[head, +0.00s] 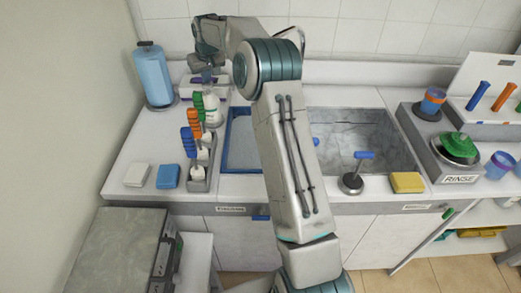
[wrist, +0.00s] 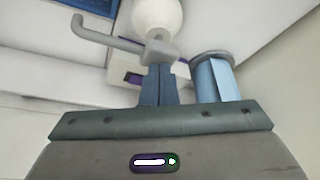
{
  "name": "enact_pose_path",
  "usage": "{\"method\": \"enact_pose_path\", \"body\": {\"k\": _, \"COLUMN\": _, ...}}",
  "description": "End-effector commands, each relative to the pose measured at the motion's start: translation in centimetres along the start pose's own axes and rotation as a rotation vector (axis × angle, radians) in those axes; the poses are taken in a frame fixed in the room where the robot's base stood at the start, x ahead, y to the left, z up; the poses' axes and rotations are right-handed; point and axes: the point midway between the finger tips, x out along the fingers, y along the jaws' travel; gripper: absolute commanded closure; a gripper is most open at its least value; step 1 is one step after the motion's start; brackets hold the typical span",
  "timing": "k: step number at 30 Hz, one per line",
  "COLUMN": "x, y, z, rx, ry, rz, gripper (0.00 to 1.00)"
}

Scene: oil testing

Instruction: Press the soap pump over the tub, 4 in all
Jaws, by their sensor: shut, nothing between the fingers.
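The soap pump is a white bottle (head: 213,110) at the back left of the counter, beside the sink; brushes partly hide it in the head view. The wrist view shows its round white body (wrist: 157,16) and grey pump head with a long spout (wrist: 118,42). My gripper (head: 208,79) is shut and empty, above the bottle in the head view. In the wrist view its closed fingertips (wrist: 159,68) overlap the pump head; I cannot tell whether they touch it. The blue-rimmed tub (head: 227,137) sits in the left basin, partly hidden by my arm.
A blue paper roll (head: 154,76) stands left of the pump, and also shows in the wrist view (wrist: 216,80). A brush rack (head: 202,178) stands in front of the pump. White (head: 138,175) and blue (head: 168,176) blocks lie at the front left. A stone-grey basin (head: 365,137) is at right.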

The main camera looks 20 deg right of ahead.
Motion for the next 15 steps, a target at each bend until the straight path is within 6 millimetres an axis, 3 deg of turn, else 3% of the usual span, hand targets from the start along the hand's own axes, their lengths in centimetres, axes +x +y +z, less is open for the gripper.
{"method": "enact_pose_path", "body": {"k": 4, "x": 0.86, "y": -0.01, "z": 0.46, "rx": 0.0, "ry": -0.006, "rz": -0.001, "gripper": 1.0}}
{"method": "enact_pose_path", "body": {"k": 15, "x": 0.31, "y": -0.01, "z": 0.27, "rx": 0.0, "ry": -0.009, "rz": -0.001, "gripper": 1.0}}
